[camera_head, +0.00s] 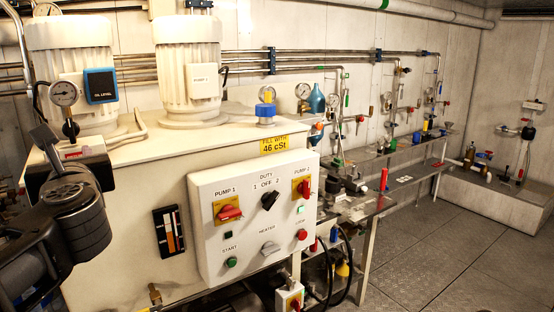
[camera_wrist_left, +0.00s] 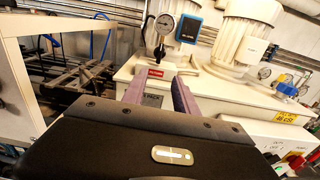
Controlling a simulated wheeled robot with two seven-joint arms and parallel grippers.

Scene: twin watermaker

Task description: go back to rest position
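My left gripper (camera_head: 50,145) is at the left edge of the head view, in front of the cream tank unit. My dark left wrist and forearm fill the lower left corner. In the left wrist view, the two purple-grey fingers of the left gripper (camera_wrist_left: 157,88) stand apart with nothing held between them. Beyond them is a red label (camera_wrist_left: 156,73) on the unit, below a round pressure gauge (camera_wrist_left: 165,23). Whether a finger touches the unit cannot be told. My right gripper is in neither view.
The cream tank unit (camera_head: 130,200) carries two white motors, a gauge (camera_head: 63,93) and a blue oil level box (camera_head: 100,85). A control panel (camera_head: 255,215) juts from its front. A bench (camera_head: 385,195) with valves stands behind right. The grey floor (camera_head: 440,260) at right is clear.

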